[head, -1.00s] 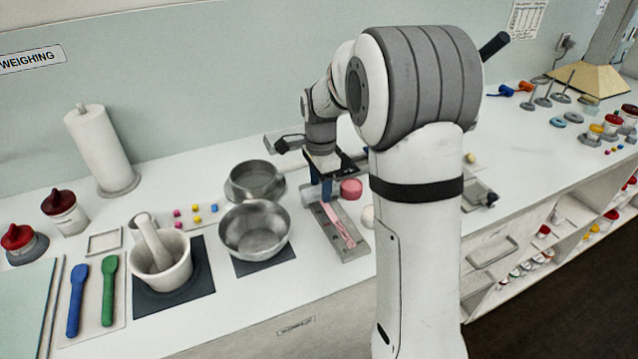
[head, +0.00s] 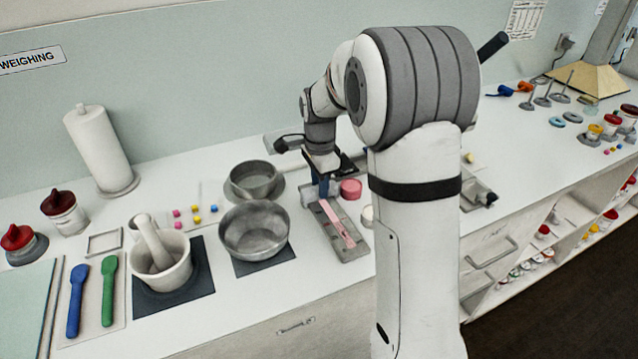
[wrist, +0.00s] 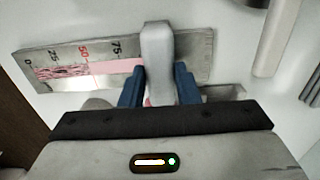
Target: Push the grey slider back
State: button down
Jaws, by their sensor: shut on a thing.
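The grey slider (wrist: 158,45) is a rounded grey bar lying across the scale board (wrist: 203,65), just past the 75 mark. My gripper (wrist: 158,82) has its two blue fingers closed on the slider's near part, one on each side. The board carries marks from 0 to 75 and a pink strip (wrist: 110,68) that runs up to the slider. In the head view the board (head: 352,254) lies on the white counter with its pink strip (head: 337,222). My gripper (head: 322,186) is at the board's far end there, and it hides the slider.
A pink round piece (head: 351,189) sits close to the right of my gripper. Two steel bowls (head: 254,232) (head: 254,179) stand to the left. A mortar with pestle (head: 160,262) is farther left. Paper towels (head: 98,150) stand near the wall.

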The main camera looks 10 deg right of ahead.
jog(key=shift+w+a+r+p, duration=0.1)
jog(key=shift+w+a+p, duration=0.1)
jog(key=shift+w, duration=0.55)
jog(key=shift+w+a+f+p, duration=0.1)
jog(key=shift+w+p, duration=0.15)
jog(key=shift+w, duration=0.5)
jog(key=shift+w+a+r+p, duration=0.1)
jog(key=shift+w+a+p, duration=0.1)
jog(key=shift+w, duration=0.55)
jog(key=c, duration=1.1)
grip_release()
jog(key=shift+w, duration=0.1)
notch_tip(320, 180, up, 8)
jog(key=shift+d+f, duration=0.1)
jog(key=shift+f, duration=0.05)
